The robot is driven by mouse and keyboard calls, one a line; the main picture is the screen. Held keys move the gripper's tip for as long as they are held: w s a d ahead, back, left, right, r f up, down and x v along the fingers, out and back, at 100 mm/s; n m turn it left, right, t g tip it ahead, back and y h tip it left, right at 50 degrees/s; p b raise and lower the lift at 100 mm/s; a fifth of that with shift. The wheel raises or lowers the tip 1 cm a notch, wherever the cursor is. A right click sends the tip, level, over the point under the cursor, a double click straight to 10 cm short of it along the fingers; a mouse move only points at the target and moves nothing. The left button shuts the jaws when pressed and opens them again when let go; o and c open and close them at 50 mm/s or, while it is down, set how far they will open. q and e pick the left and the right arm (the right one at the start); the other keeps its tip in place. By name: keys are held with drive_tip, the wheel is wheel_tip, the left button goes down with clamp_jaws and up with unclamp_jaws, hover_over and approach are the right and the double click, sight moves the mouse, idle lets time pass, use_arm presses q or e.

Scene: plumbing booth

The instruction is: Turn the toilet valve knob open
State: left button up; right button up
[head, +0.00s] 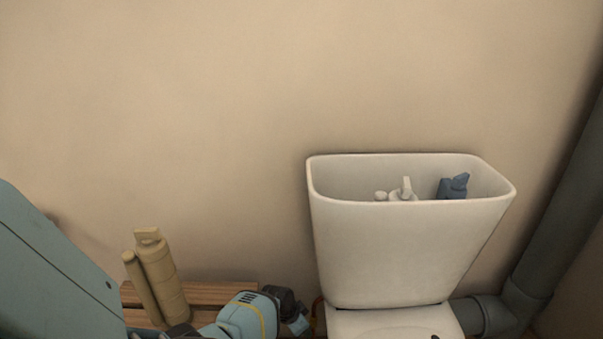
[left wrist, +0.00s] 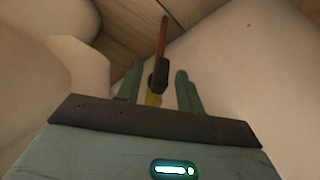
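The valve shows in the left wrist view as a black knob (left wrist: 158,76) with a thin copper-red pipe (left wrist: 163,38) running away from it and a yellowish part (left wrist: 153,99) below. My left gripper (left wrist: 158,80) is open, with one green finger on each side of the knob and gaps visible between. I cannot tell how deep the knob sits between the fingers. In the head view my left gripper (head: 297,318) is low, just left of the white toilet (head: 385,250); the knob is not clearly visible there. My right gripper is out of view.
The open toilet tank (head: 330,195) holds white and blue fittings. A grey drain pipe (head: 540,270) is at right. A tan canister (head: 160,275) stands by wooden slats (head: 220,290), and a blue-grey panel (head: 50,265) is at far left. The wall is close behind.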

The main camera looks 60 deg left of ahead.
use_arm(q)
drive_tip(key=shift+s+d, duration=0.1)
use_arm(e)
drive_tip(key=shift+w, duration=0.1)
